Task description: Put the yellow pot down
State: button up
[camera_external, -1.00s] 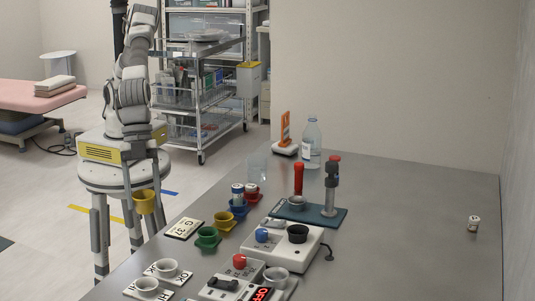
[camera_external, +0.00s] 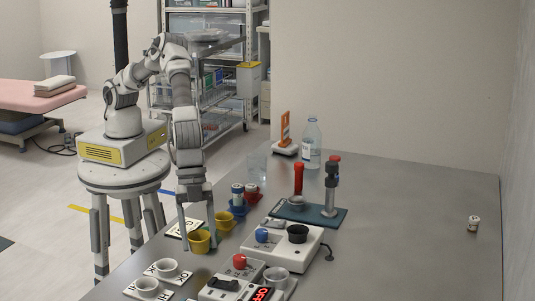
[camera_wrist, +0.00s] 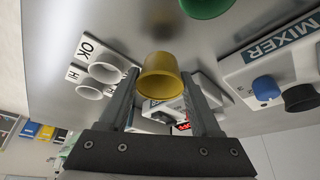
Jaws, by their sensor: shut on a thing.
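The yellow pot (camera_external: 199,242) is between the fingers of my gripper (camera_external: 196,228), over the near left part of the table. In the wrist view the yellow pot (camera_wrist: 160,78) sits between the two fingers (camera_wrist: 160,100), which are shut on it. Whether its bottom touches the table cannot be told. Another yellow pot (camera_external: 224,221) stands on the table a little farther back.
Two white cups (camera_external: 167,268) stand on lettered cards at the near left. A mixer box (camera_external: 276,252) with a blue knob and a black cup is to the right. Blue and red pots (camera_external: 251,193) stand farther back. The table's right side is mostly clear.

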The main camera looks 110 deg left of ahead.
aim_at(199, 249)
jog(key=shift+f, duration=1.45)
jog(key=shift+f, duration=0.15)
jog(key=o, duration=1.3)
